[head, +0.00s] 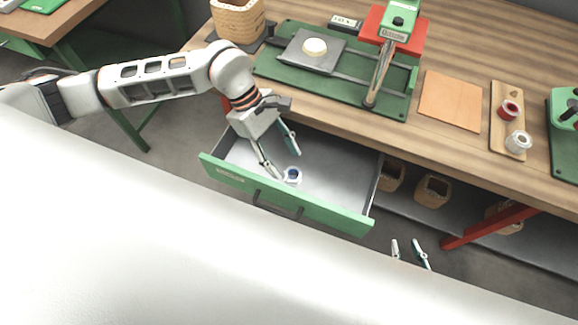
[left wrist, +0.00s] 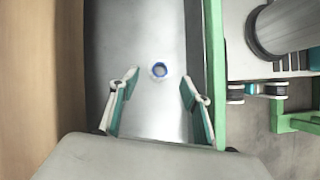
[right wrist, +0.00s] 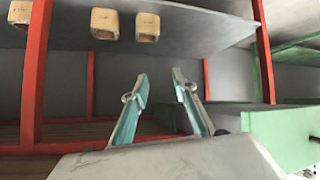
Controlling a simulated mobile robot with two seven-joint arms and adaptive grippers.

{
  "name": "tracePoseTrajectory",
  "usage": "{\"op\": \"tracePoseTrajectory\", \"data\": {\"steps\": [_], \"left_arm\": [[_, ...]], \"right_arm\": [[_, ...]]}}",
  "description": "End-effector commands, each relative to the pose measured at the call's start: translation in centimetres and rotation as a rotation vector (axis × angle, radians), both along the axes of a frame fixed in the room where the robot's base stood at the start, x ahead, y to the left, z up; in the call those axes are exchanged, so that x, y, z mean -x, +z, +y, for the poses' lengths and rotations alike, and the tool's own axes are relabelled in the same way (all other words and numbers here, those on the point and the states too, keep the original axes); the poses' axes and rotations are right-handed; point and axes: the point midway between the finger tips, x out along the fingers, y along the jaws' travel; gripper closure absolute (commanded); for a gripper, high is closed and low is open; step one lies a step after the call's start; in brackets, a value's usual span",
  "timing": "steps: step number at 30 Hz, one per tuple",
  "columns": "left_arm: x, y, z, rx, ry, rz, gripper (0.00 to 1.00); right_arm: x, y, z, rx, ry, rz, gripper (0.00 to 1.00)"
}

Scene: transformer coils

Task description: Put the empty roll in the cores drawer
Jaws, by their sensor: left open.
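The open drawer (head: 330,188) has a green front and a grey metal floor. My left gripper (head: 279,163) is open above the drawer. In the left wrist view its fingers (left wrist: 158,90) are wide apart, with the roll beyond the tips, between them and not touching. My right gripper (head: 406,250) is open and empty, low in front of the bench. Its fingers also show in the right wrist view (right wrist: 158,90).
The wooden bench (head: 455,60) above carries a green winding machine (head: 340,100), an orange-brown sheet (head: 450,100) and a board with a red spool (head: 510,108) and a white spool (head: 518,142). Baskets (head: 433,190) stand on the shelf below, near a red brace (head: 488,227).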

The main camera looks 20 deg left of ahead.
Motion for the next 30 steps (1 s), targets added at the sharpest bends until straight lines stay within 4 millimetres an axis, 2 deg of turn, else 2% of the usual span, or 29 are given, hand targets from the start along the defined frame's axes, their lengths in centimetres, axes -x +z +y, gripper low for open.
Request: {"op": "tracePoseTrajectory", "data": {"steps": [1,6,12,30], "left_arm": [[-0.3,1.2,0.7,-0.002,0.001,-0.005,0.53],[-0.6,4.0,2.2,-0.001,0.001,-0.003,0.53],[-0.8,5.9,3.3,0.000,0.000,0.000,0.53],[-0.8,6.3,3.5,0.001,0.000,0.001,0.53]], "right_arm": [[0.0,0.1,0.0,-0.001,0.000,0.000,0.73],[0.3,-0.1,0.1,-0.003,0.001,0.007,0.73],[0.7,-0.5,0.1,-0.003,0.000,0.017,0.73],[0.3,0.1,0.2,-0.005,0.000,0.005,0.73]]}}
